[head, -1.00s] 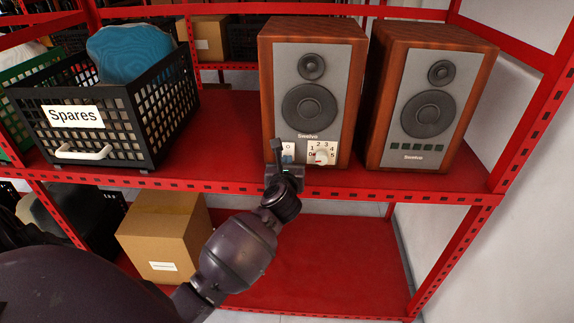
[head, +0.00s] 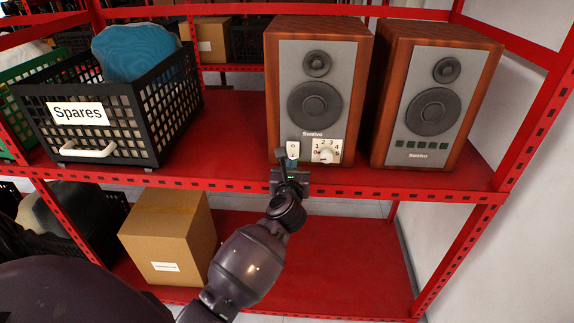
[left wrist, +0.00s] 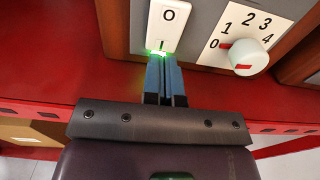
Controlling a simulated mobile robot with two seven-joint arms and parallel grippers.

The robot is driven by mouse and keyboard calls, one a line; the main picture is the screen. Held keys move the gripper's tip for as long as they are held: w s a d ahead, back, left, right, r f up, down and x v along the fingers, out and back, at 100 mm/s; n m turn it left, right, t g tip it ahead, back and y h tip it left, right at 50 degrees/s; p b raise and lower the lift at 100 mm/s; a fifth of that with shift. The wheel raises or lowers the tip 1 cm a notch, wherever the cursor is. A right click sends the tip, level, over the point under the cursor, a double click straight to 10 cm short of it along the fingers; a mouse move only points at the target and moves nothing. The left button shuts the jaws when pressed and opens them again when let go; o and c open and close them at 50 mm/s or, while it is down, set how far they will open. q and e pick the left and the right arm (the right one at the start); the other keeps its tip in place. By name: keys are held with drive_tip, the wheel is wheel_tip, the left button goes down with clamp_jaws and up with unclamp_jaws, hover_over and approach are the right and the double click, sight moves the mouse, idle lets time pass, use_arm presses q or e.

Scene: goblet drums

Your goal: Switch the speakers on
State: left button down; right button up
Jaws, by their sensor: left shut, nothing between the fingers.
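The left speaker (head: 318,95) has a wooden case and grey front. A white rocker switch (head: 293,150) is low on it, marked O above and I below in the left wrist view (left wrist: 169,25). Beside it is a white knob (head: 327,153) on a panel numbered from 0, its red mark towards 0 (left wrist: 248,56). My left gripper (head: 282,158) is shut and empty. Its blue fingertips (left wrist: 165,58) are at the switch's lower end, by the I; contact cannot be told. A green glow shows there. The right speaker (head: 437,100) has a row of dark green squares.
The speakers stand on a red shelf (head: 235,120) with a raised front edge. A black basket labelled Spares (head: 110,115) stands at left, holding a blue thing. A cardboard box (head: 168,235) is on the lower shelf. A red post is at right.

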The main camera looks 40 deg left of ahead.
use_arm(q)
drive_tip(key=f+v, duration=0.1)
drive_tip(key=v, duration=1.1)
drive_tip(key=shift+f, duration=0.2)
use_arm(e)
drive_tip(key=shift+s+r, duration=0.15)
drive_tip(key=shift+s, duration=0.6)
drive_tip(key=shift+s, duration=0.15)
